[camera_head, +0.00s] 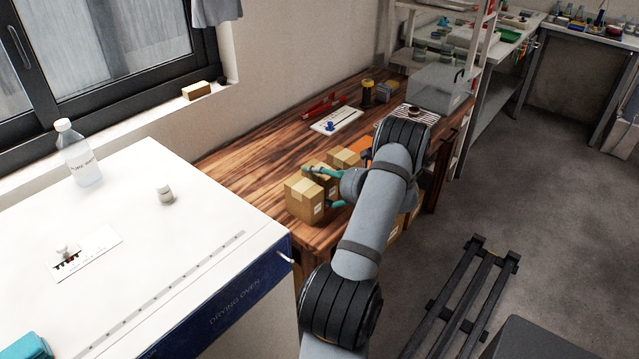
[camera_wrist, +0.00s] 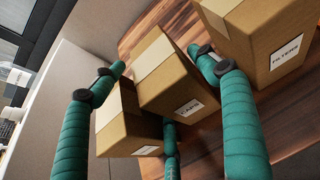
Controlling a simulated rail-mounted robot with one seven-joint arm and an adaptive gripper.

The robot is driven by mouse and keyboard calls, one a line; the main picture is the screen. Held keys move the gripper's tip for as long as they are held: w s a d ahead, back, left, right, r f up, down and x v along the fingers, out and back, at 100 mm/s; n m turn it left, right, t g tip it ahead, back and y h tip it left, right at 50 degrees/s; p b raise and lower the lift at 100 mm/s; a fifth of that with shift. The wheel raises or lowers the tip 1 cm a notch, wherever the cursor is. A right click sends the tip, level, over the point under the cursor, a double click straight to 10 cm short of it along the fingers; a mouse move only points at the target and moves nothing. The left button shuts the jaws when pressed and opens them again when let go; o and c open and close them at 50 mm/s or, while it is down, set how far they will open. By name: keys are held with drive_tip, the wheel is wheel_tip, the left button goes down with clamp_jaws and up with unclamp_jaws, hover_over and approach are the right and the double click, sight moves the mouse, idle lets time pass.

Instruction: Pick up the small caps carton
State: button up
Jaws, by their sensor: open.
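In the wrist view a small brown carton (camera_wrist: 178,75) sits between my gripper's fingers, tilted in the picture. Its white label seems to read CAPS, but the print is small. My gripper (camera_wrist: 157,60) is open, with one teal finger left of this carton, one right of it and a third below. I cannot tell if any finger touches it. In the head view my gripper (camera_head: 320,188) is among the cartons on the wooden bench (camera_head: 250,150). My arm hides part of them, and I cannot tell there which is the caps carton.
In the wrist view a larger carton labelled FILTERS (camera_wrist: 262,35) stands close on the right, and another carton (camera_wrist: 125,125) crowds the left. In the head view a front carton (camera_head: 303,200) stands near the drying oven (camera_head: 215,310). A clear box (camera_head: 438,88) stands farther back.

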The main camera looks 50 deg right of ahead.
drive_tip(key=shift+x, duration=1.1)
drive_tip(key=c, duration=0.4)
drive_tip(key=c, duration=0.7)
drive_tip(key=shift+r, duration=0.1)
